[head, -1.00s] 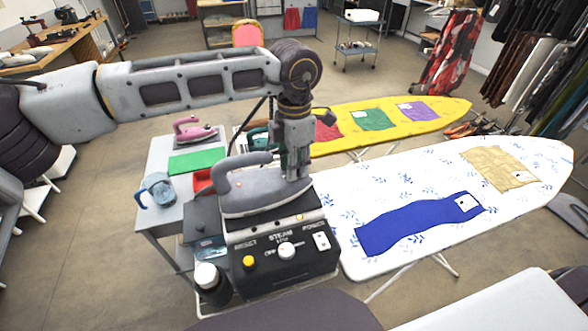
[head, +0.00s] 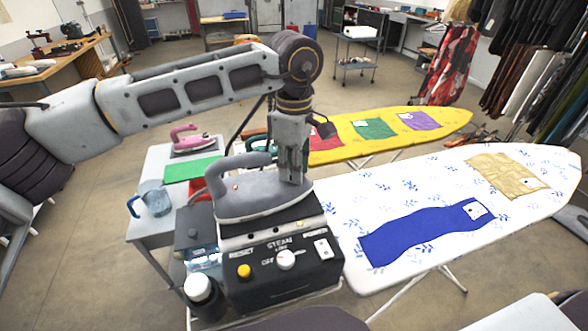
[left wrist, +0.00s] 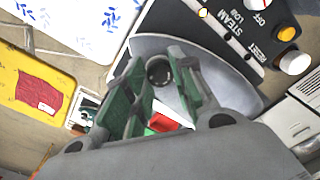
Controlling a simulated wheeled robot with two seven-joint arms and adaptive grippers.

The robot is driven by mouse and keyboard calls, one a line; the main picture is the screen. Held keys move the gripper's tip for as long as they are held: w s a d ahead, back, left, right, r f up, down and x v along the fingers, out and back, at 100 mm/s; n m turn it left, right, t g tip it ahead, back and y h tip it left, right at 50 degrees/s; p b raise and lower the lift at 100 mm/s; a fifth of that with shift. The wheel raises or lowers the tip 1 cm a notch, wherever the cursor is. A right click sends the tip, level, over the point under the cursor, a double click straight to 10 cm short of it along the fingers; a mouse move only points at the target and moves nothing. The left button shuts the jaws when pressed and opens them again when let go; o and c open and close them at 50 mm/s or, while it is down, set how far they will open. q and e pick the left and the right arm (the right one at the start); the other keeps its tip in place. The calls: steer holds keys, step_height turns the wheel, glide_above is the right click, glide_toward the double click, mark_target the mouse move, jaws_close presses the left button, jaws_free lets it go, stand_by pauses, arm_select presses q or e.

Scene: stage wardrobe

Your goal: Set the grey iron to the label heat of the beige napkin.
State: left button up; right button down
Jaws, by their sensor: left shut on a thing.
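The grey iron (head: 262,196) rests on a black steam station (head: 285,262), its handle toward the left. My left gripper (head: 293,178) points down onto the right part of the iron. In the left wrist view its green fingers (left wrist: 165,88) are closed around a small dark round dial (left wrist: 159,70) on the iron's body. The dial's marks cannot be read. The beige napkin (head: 500,172) lies flat on the white ironing board (head: 410,180), with a pale label (head: 533,183) too small to read. My right gripper is not in view.
A blue cloth (head: 415,238) with a label lies on the white board. The station has a yellow button (head: 243,271) and a white knob (head: 286,260). A yellow board (head: 350,130) holds several cloths.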

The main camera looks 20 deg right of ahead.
arm_select(q)
steer(key=shift+m+b, duration=0.3)
steer(key=shift+m, duration=2.3)
steer(key=shift+m+b, duration=0.35)
steer(key=shift+m, duration=1.05)
steer(key=o, duration=0.8)
steer(key=shift+c, duration=0.2)
steer(key=o, duration=0.3)
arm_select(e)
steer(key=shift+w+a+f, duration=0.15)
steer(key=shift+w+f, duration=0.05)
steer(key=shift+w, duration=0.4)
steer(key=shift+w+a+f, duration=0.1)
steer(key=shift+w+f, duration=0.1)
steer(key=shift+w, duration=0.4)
